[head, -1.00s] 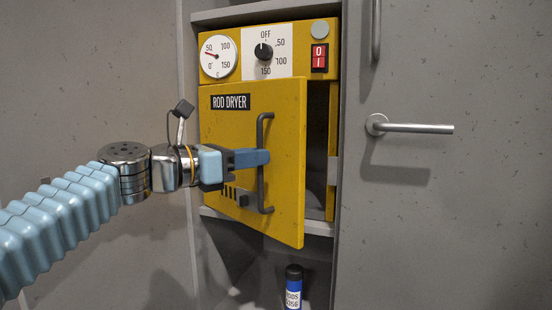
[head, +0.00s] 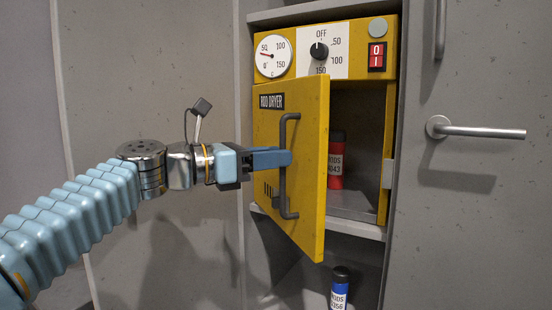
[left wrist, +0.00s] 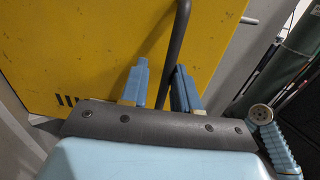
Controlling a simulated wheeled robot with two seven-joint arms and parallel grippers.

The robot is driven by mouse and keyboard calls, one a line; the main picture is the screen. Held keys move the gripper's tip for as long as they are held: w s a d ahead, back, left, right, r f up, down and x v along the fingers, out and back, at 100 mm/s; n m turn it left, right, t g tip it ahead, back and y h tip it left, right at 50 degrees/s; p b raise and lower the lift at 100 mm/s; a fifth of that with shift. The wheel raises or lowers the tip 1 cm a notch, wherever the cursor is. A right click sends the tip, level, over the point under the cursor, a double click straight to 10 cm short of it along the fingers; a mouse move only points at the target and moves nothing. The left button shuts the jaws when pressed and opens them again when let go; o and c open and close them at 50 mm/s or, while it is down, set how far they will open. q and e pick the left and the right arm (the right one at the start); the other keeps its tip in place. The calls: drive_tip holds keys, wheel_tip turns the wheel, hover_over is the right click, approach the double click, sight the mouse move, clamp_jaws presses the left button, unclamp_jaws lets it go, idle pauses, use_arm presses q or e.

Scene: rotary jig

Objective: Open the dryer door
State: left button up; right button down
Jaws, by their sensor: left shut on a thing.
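The yellow dryer door (head: 302,199), marked ROD DRYER, stands partly open, hinged on its left and swung out towards me. Its dark vertical bar handle (head: 284,190) is near the free edge. My left gripper (head: 285,158) is shut on the handle at about mid-height. In the left wrist view the handle (left wrist: 178,45) runs between the two blue fingers (left wrist: 160,88), with the yellow door (left wrist: 85,45) behind. Inside the dryer (head: 358,120) a red canister (head: 336,165) with a black cap shows, partly hidden by the door. My right gripper is out of view.
The dryer's panel has a gauge (head: 273,56), a dial (head: 319,50) and a red switch (head: 376,56). A blue canister (head: 339,291) stands on the shelf below. A grey cabinet door with a lever handle (head: 480,131) is on the right.

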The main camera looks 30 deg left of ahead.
sight(296, 133)
use_arm(q)
drive_tip(key=shift+o, duration=1.1)
drive_tip(key=shift+w+a, duration=0.15)
drive_tip(key=shift+a, duration=0.25)
drive_tip(key=shift+o, duration=0.5)
drive_tip(key=shift+d+f, duration=0.1)
drive_tip(key=shift+d, duration=0.05)
drive_tip(key=shift+d, duration=0.1)
drive_tip(key=shift+r, duration=0.4)
wheel_tip(296, 133, up, 3)
drive_tip(key=shift+r+p, duration=0.1)
drive_tip(key=shift+p, duration=0.75)
drive_tip(key=s+d+r+p, duration=0.2)
drive_tip(key=s+d+r, duration=0.5)
drive_tip(key=s, duration=0.5)
wheel_tip(296, 133, up, 2)
drive_tip(key=shift+d, duration=0.15)
